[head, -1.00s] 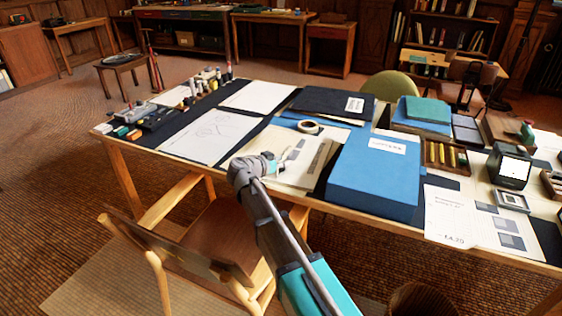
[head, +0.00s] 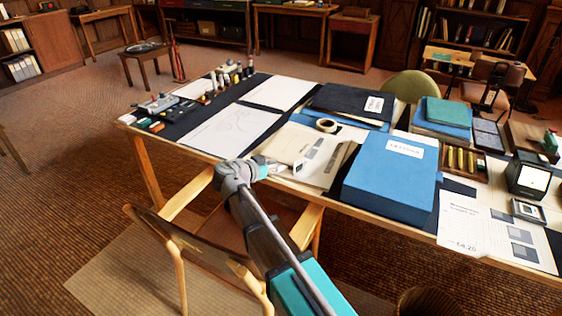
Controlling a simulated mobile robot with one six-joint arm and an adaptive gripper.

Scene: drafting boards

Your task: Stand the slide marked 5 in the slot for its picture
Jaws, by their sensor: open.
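My gripper (head: 281,166) is open, above the front edge of the drafting table (head: 340,197), near a pale folder with grey printed squares (head: 325,152). It is small in this view, and I see nothing held in it. A small grey framed piece (head: 528,211) lies at the right, in front of a dark box with a lit white face (head: 534,179). I cannot tell whether the framed piece is a slide, and no mark 5 is readable. I cannot make out a slot for the picture.
A large blue box (head: 390,185) stands right of my gripper. A printed sheet with grey squares (head: 485,235) lies at the right. A roll of tape (head: 326,125) and a drawing sheet (head: 230,130) lie behind. A wooden armchair (head: 190,245) stands below the arm in front.

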